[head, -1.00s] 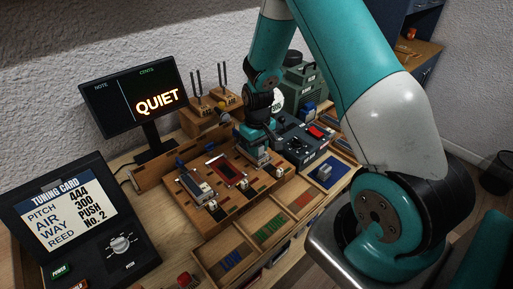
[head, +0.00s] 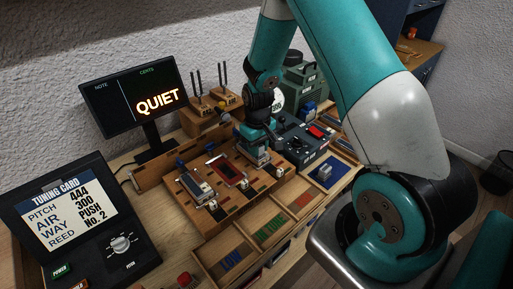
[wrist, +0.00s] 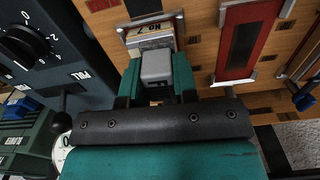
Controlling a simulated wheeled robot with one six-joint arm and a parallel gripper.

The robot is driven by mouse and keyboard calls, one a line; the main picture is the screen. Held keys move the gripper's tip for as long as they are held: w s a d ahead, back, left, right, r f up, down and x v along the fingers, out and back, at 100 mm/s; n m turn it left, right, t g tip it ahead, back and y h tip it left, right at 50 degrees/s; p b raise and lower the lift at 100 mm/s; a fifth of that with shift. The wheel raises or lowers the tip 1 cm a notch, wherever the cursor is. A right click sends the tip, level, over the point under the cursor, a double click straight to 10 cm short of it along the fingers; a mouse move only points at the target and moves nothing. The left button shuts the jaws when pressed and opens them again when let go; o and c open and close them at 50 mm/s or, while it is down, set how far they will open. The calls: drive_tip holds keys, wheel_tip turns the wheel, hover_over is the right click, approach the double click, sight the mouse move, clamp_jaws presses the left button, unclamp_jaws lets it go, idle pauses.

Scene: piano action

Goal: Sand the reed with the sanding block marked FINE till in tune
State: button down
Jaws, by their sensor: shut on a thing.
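My gripper (wrist: 155,85) is shut on a small grey block (wrist: 156,67); no marking on it is readable, so I cannot tell if it is the FINE one. Just ahead of it in the wrist view lies a metal plate with a light label (wrist: 152,35), its writing upside down. I cannot tell if block and plate touch. In the head view my gripper (head: 257,152) is low over the right part of the wooden work board (head: 238,208). A red plate (head: 227,172) lies left of it and also shows in the wrist view (wrist: 248,42).
The display (head: 135,97) reads QUIET. The tuning card (head: 68,212) shows pitch 444, air 300, PUSH, reed No. 2. A wooden tray (head: 238,247) with coloured labels lies in front. A dark control box (head: 300,140) stands behind.

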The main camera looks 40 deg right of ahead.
drive_tip(key=shift+d+r, duration=0.1)
drive_tip(key=shift+d, duration=0.45)
wheel_tip(320, 180, up, 2)
drive_tip(key=shift+w+r+p, duration=0.1)
drive_tip(key=shift+r+p, duration=0.05)
drive_tip(key=shift+p, duration=0.45)
drive_tip(key=shift+a+r, duration=0.1)
drive_tip(key=shift+r, duration=0.1)
drive_tip(key=shift+r+p, duration=2.3)
drive_tip(key=shift+r, duration=0.4)
drive_tip(key=shift+r, duration=0.1)
idle(2.1)
